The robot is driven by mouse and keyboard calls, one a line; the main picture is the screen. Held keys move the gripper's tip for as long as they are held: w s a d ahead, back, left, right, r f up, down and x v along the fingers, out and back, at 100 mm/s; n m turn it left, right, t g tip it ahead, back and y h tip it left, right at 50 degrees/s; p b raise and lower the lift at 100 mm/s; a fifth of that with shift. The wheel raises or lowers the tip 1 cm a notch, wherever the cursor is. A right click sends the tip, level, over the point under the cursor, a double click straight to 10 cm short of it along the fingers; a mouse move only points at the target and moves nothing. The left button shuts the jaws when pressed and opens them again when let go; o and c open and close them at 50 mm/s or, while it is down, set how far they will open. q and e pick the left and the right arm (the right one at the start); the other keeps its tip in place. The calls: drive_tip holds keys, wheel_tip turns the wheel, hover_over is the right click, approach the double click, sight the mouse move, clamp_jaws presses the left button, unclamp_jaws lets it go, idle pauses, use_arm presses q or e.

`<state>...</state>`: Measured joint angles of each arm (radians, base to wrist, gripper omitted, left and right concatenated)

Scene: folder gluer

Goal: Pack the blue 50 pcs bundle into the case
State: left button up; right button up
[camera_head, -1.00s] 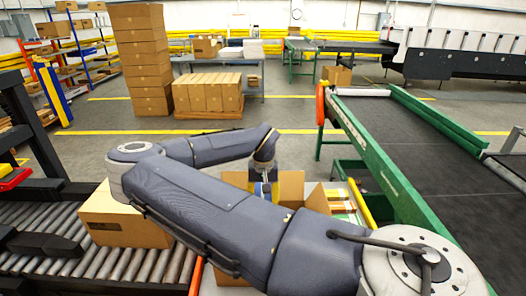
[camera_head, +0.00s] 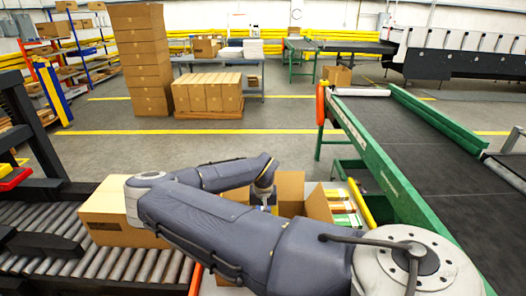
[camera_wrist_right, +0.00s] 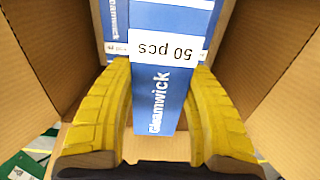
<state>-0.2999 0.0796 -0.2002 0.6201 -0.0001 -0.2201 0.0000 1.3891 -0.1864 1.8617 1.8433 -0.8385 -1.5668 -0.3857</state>
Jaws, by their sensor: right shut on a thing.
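The open cardboard case (camera_head: 291,188) stands in front of me in the head view, partly covered by my right arm. In the right wrist view, the case walls (camera_wrist_right: 275,75) surround my right gripper (camera_wrist_right: 163,72). Its yellow fingers are shut on the blue bundle (camera_wrist_right: 165,95), which has a white "50 pcs" label. The held bundle is inside the case opening; whether it touches the bottom is hidden. More blue packs with white printing (camera_wrist_right: 180,15) lie in the case beyond it. In the head view the right gripper is mostly hidden behind the case flap and arm. My left gripper is out of view.
A closed carton (camera_head: 112,215) sits on the roller conveyor (camera_head: 130,264) at left. Beside the case, at its right, lie several green, white and yellow packs (camera_head: 343,212). A green-framed belt conveyor (camera_head: 400,130) runs along the right. Stacked cartons (camera_head: 140,60) stand farther back.

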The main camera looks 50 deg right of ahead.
drive_tip(key=shift+f, duration=8.5)
drive_tip(key=o, duration=1.5)
wheel_tip(320, 180, up, 12)
